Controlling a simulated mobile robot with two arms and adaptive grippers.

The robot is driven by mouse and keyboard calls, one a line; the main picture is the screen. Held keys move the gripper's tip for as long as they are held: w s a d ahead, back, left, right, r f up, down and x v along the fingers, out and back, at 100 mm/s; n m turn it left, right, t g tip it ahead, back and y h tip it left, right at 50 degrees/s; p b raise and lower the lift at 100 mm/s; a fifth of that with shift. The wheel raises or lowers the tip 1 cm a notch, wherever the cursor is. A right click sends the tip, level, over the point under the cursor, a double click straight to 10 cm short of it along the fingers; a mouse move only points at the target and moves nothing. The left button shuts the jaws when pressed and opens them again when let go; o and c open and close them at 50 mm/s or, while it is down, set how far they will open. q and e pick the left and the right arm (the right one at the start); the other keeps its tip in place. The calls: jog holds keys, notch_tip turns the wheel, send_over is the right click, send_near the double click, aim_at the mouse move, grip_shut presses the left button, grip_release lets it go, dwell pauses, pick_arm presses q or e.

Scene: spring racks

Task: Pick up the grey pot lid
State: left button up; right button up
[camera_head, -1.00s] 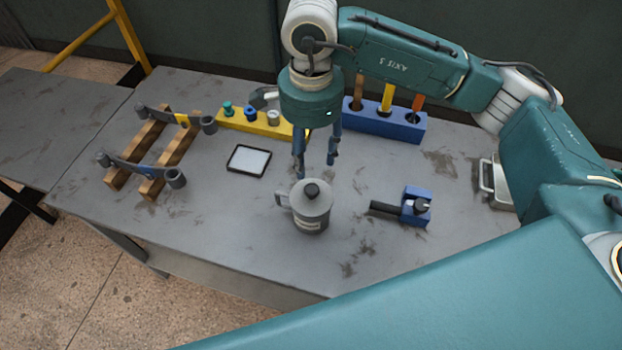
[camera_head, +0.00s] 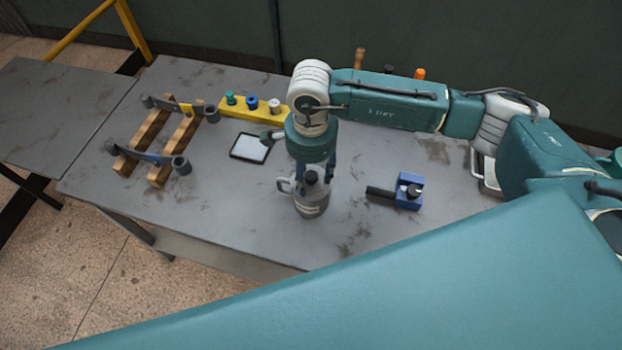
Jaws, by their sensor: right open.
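The grey pot lid (camera_head: 312,191) with its black knob (camera_head: 311,177) sits on top of the grey pot (camera_head: 312,208), which stands upright on the table. The pot's handle points left. My right gripper (camera_head: 314,178) points straight down over the lid, with its blue fingers open on either side of the knob. I cannot tell whether the fingers touch the knob. The upper part of the lid is partly hidden by the gripper. My left gripper is not in view.
On the grey table (camera_head: 240,215) lie wooden racks with springs (camera_head: 150,145) at left, a black-framed tablet (camera_head: 250,148), a yellow block with pegs (camera_head: 240,110) and a blue clamp-like tool (camera_head: 408,192) at right. A metal tray (camera_head: 487,175) is partly hidden behind my arm.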

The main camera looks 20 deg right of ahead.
grip_shut()
jog(key=shift+r, duration=0.1)
